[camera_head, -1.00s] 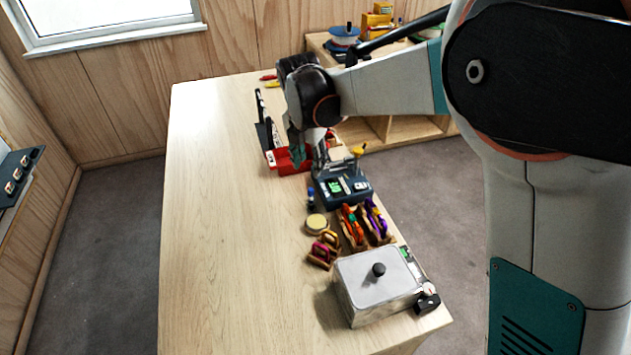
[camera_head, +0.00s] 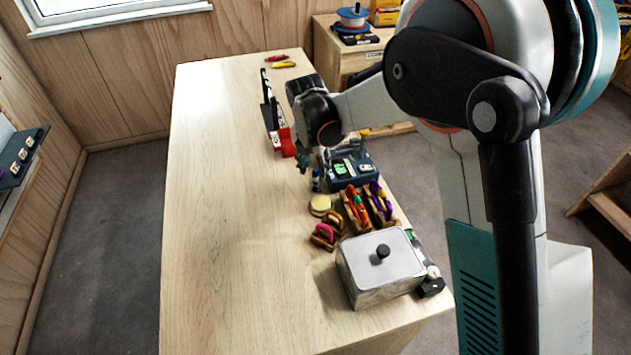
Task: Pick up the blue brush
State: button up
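A small upright blue-and-dark item (camera_head: 316,178) stands on the wooden table, left of the dark device with a green screen; it is too small to tell whether it is the blue brush. No other clear blue brush shows. My gripper (camera_head: 312,162) points down just above and behind this item, close to the device's left edge. Its fingertips are small and partly lost against the things behind, so I cannot tell how far apart they are or whether they hold anything.
The device (camera_head: 350,170) stands beside my gripper. Nearer are a round cream disc (camera_head: 320,204), wooden racks (camera_head: 356,222) with colourful gear and a lidded metal box (camera_head: 380,275). A red holder (camera_head: 284,142) stands behind. The table's left side (camera_head: 220,220) is clear.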

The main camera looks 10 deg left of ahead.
aim_at(315, 170)
jog(key=f, duration=0.3)
jog(key=shift+w+d+f+b, duration=0.1)
jog(key=shift+w+f+b, duration=0.05)
jog(key=shift+w+b, duration=0.15)
grip_shut()
notch_tip(315, 170, up, 20)
jog(key=p, duration=0.3)
jog(key=shift+p, duration=0.3)
